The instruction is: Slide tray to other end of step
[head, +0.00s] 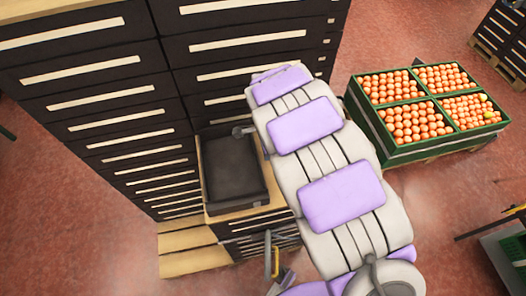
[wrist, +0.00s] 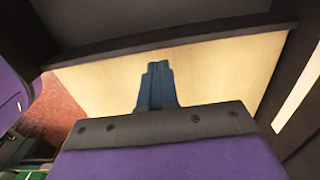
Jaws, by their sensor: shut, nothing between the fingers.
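The black tray (head: 232,172) lies on the light wooden top of the step (head: 246,214), against the tall dark drawer cabinet in the head view. My arm covers the right part of the step there, and my gripper cannot be made out in that view. In the wrist view my gripper (wrist: 157,68) shows as blue fingers pressed together, empty, over the pale wooden surface (wrist: 100,84). A dark bar (wrist: 175,45) crosses just beyond the fingertips and looks like a side of the tray. Whether the fingers touch it I cannot tell.
Tall dark drawer cabinets (head: 120,125) stand behind and left of the step. A green crate of oranges (head: 425,152) stands at the right. Open red floor (head: 425,205) lies in front of the crate.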

